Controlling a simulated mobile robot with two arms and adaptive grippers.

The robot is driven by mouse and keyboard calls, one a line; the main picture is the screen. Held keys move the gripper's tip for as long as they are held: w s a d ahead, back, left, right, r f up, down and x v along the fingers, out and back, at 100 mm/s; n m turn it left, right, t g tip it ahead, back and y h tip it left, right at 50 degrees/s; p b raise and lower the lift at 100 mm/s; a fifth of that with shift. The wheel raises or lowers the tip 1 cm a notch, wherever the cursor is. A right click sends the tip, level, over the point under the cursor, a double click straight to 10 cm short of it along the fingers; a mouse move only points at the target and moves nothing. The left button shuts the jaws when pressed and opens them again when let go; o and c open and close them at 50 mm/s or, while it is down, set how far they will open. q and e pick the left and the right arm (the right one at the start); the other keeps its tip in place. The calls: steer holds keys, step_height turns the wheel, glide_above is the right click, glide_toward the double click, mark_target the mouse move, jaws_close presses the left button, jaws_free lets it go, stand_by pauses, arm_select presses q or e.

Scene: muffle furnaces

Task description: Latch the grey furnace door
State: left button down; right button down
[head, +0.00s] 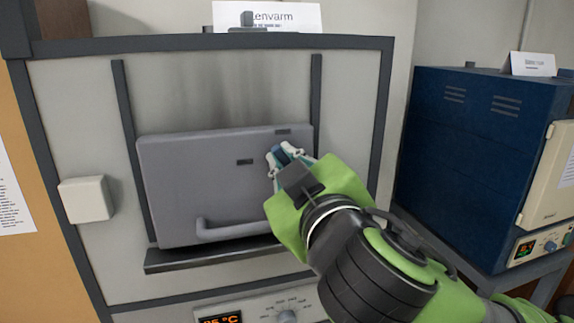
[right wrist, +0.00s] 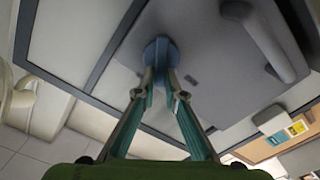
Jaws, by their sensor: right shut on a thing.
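The grey furnace door (head: 190,190) is a flat slab between two dark upright rails on the furnace front. It covers the opening area above a dark ledge (head: 210,255). Its bar handle (head: 235,230) is at the lower edge and also shows in the right wrist view (right wrist: 265,45). My right gripper (head: 283,160) is at the door's right side, its fingers closed on a small blue knob (right wrist: 159,50). In the head view the fingers hide most of the knob. Whether the latch is engaged cannot be told. My left gripper is not in view.
A white box (head: 86,199) sits on the furnace front left of the door. A control panel with a lit display (head: 220,319) is below. A blue furnace (head: 475,150) with a cream door stands at the right. A name card (head: 267,16) stands on top.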

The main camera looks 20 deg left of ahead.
steer(key=n+b, duration=0.1)
steer(key=n, duration=0.2)
steer(key=f+n+b, duration=0.1)
steer(key=n, duration=0.3)
steer(key=n+b, duration=0.1)
steer(key=n, duration=0.3)
steer(key=shift+s+a+f, duration=0.3)
steer(key=shift+a+f, duration=0.1)
steer(key=c, duration=2.1)
jaws_free()
steer(key=v, duration=1.2)
